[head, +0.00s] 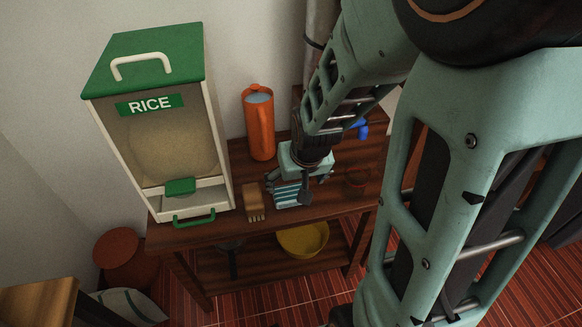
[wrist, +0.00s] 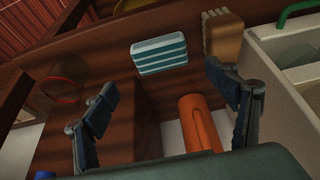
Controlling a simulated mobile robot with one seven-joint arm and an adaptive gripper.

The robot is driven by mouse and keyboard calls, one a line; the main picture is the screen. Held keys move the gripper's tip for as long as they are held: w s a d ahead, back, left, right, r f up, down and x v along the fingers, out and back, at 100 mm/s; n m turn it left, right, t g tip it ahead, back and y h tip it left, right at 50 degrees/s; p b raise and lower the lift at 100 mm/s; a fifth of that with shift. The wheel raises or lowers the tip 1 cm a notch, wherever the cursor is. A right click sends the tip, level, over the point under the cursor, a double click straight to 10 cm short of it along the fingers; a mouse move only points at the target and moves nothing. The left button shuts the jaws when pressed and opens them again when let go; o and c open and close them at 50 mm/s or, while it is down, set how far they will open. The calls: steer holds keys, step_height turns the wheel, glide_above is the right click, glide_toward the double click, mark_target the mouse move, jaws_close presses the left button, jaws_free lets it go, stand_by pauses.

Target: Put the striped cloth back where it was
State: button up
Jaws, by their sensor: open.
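The striped cloth (head: 287,194), a folded teal-and-white block, lies on the dark wooden table (head: 330,200) near its front edge. In the wrist view, the cloth (wrist: 159,55) lies flat on the wood, just beyond my fingertips and between them from side to side. My gripper (head: 289,186) is above the cloth in the head view and covers part of it. In the wrist view, my gripper (wrist: 160,84) has its fingers spread wide with nothing between them. I cannot tell the exact height of the fingertips above the cloth.
A wooden brush (head: 254,203) lies left of the cloth, beside the rice dispenser (head: 165,150). An orange pitcher (head: 260,132) stands behind. A brown see-through cup (head: 357,179) and a blue object (head: 363,130) are to the right. A yellow bowl (head: 303,240) is on the lower shelf.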

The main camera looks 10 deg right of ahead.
steer(key=shift+p+v, duration=0.5)
steer(key=shift+v, duration=0.45)
